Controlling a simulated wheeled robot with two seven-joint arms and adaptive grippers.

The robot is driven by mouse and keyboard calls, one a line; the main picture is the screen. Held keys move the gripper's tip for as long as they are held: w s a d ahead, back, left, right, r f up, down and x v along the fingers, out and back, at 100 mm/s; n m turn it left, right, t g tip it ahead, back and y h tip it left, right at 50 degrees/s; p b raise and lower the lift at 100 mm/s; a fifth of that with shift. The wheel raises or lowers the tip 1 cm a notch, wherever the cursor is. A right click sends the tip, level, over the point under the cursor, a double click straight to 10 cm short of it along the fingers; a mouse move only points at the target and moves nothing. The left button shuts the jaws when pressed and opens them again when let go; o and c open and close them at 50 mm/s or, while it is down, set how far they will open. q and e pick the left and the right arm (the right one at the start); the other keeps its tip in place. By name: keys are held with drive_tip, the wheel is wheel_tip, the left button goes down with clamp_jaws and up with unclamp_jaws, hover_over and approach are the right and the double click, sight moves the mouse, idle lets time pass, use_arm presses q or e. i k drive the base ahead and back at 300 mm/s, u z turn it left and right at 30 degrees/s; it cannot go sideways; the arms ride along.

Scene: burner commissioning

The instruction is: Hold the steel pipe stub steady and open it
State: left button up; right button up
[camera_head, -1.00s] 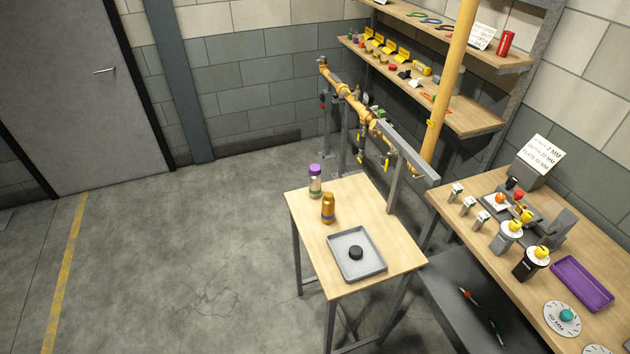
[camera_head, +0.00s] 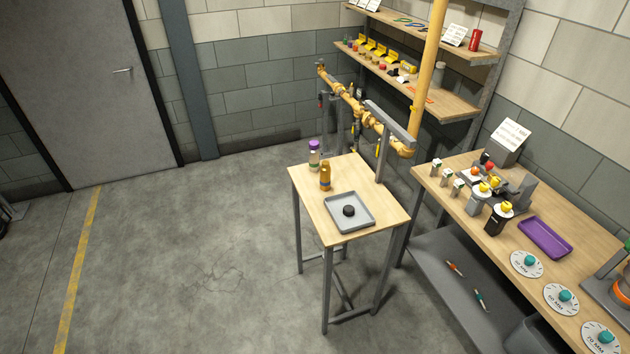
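No thing in view is plainly a steel pipe stub. On the small wooden table (camera_head: 325,222) stands a pale, see-through-looking cylinder with a purple top (camera_head: 314,155); I cannot tell if this is the stub. An amber-gold cylinder (camera_head: 325,176) stands upright beside it, nearer to me. A grey tray (camera_head: 357,223) on the same table holds a short black round piece (camera_head: 348,211). Neither of my grippers shows in the head view.
A yellow pipe run (camera_head: 350,101) on grey stands is behind the table. A workbench (camera_head: 437,205) at right carries fixtures, white dials and a purple tray (camera_head: 544,238). Stocked shelves (camera_head: 440,101) hang at the back. The floor left of the table (camera_head: 190,250) is clear.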

sight(314, 155)
drive_tip(key=z, duration=0.5)
drive_tip(key=k, duration=0.15)
drive_tip(key=u, duration=1.35)
drive_tip(key=i, duration=1.35)
drive_tip(key=z, duration=0.55)
